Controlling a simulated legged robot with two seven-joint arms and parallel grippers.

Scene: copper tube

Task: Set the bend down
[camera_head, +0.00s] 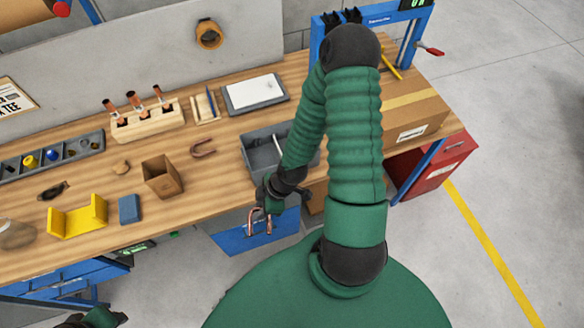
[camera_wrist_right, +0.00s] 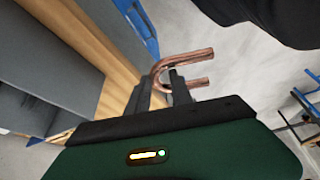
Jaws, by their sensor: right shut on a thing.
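My right gripper (camera_head: 268,206) is shut on a copper U-shaped bend (camera_head: 260,218) just off the table's front edge, in front of the grey bin. In the right wrist view the bend (camera_wrist_right: 190,60) sits between the fingers of the right gripper (camera_wrist_right: 160,88), its two legs pointing right.
A grey bin (camera_head: 262,158) holding a pale rod stands near the front edge. Left of it are an open cardboard box (camera_head: 162,176), a blue block (camera_head: 129,209) and a yellow cradle (camera_head: 78,218). A wooden block with copper fittings (camera_head: 143,120) stands behind. A large carton (camera_head: 410,112) is at right.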

